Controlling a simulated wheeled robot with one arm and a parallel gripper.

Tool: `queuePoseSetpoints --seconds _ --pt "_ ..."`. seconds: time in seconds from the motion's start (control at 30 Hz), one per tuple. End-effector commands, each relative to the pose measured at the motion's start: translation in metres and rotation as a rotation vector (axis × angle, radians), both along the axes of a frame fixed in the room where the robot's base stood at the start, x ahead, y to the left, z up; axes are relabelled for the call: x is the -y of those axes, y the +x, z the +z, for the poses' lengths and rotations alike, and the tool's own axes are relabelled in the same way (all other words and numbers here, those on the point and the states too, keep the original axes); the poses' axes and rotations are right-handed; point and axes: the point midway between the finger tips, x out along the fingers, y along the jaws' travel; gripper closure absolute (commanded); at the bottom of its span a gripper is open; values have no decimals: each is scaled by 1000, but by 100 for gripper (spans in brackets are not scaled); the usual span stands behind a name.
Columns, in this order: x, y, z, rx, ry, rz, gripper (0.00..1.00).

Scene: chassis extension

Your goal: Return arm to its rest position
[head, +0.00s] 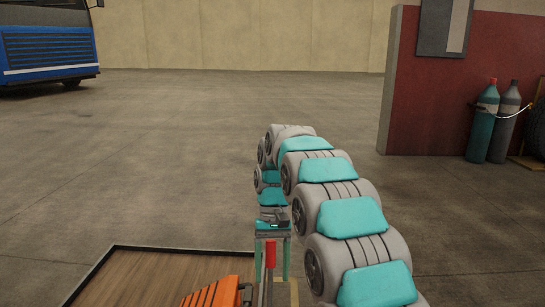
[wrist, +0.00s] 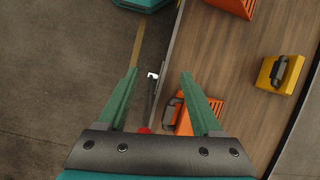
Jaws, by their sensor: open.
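My arm is grey and teal and reaches forward from the lower right in the head view, curving down at its far end. My gripper (head: 272,274) points down at the right edge of the wood-topped surface. Its two green fingers stand apart in the wrist view (wrist: 159,73), with nothing clasped between them. A hammer-like tool with a pale head (wrist: 153,75) and a red end (wrist: 143,130) shows between the fingers, along the surface's edge. Its red part (head: 270,253) also shows in the head view. I cannot tell how far below the fingers it is.
Orange toolbox (wrist: 203,113) lies close by the right finger; a yellow toolbox (wrist: 278,73) and another orange one (wrist: 232,5) are on the wooden surface (wrist: 225,60). Gas cylinders (head: 483,125) stand by the red wall; a blue vehicle (head: 48,45) is far left. The floor ahead is clear.

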Motion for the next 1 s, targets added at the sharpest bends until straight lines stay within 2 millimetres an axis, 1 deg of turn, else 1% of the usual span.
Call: queuePoseSetpoints --seconds 0.27,0.47,0.57,0.67,0.83,1.0 --pt "12 -14 10 18 1 -11 33" --pt "26 -33 18 31 0 -23 33" --pt "35 -47 22 40 -2 -32 33" --pt "46 -65 28 58 -3 -42 33" --pt "70 -107 34 90 -10 -64 33" --pt "92 -153 34 122 -18 -83 33"
